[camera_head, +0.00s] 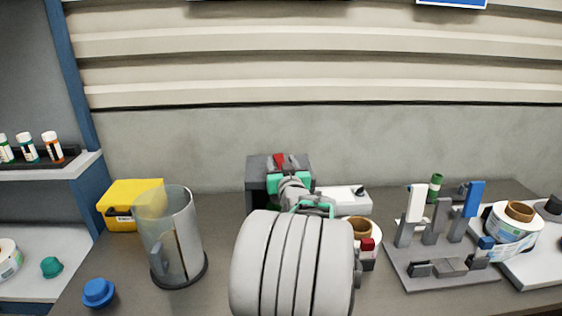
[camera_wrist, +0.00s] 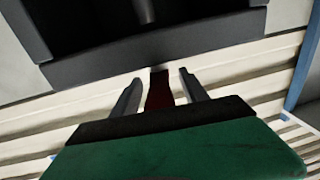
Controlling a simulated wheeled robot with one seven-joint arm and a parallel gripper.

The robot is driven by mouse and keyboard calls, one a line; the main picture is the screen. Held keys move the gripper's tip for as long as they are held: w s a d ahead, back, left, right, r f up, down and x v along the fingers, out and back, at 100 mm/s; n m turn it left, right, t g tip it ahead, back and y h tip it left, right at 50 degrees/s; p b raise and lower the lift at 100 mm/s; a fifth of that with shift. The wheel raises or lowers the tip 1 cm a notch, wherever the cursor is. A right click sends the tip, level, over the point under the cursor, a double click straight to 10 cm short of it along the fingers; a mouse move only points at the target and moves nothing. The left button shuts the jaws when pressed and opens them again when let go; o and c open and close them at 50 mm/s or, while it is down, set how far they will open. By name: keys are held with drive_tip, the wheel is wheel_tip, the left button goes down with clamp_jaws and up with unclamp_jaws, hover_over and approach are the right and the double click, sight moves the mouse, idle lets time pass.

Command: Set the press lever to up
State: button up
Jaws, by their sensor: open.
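The press is a dark grey box (camera_head: 256,181) standing at the back of the bench against the wall. Its red lever (camera_head: 279,159) shows at the top, partly hidden by my gripper. In the wrist view the dark red lever (camera_wrist: 159,92) lies between my two fingers, with a visible gap on each side. My gripper (camera_head: 282,163) is open around the lever; its fingers also show in the wrist view (camera_wrist: 161,76). The grey press frame (camera_wrist: 150,56) is just beyond the fingertips. My arm hides much of the press front, and I cannot tell the lever's exact angle.
A clear cylinder (camera_head: 172,240) and yellow bin (camera_head: 122,211) stand left of my arm, with a blue knob (camera_head: 98,292) in front. To the right are a white box (camera_head: 346,198), a grey peg stand (camera_head: 440,282) and a label reel (camera_head: 511,225). Shelves (camera_head: 50,170) stand far left.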

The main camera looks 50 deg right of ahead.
drive_tip(key=shift+c, duration=0.2)
clamp_jaws()
idle(0.3)
idle(0.8)
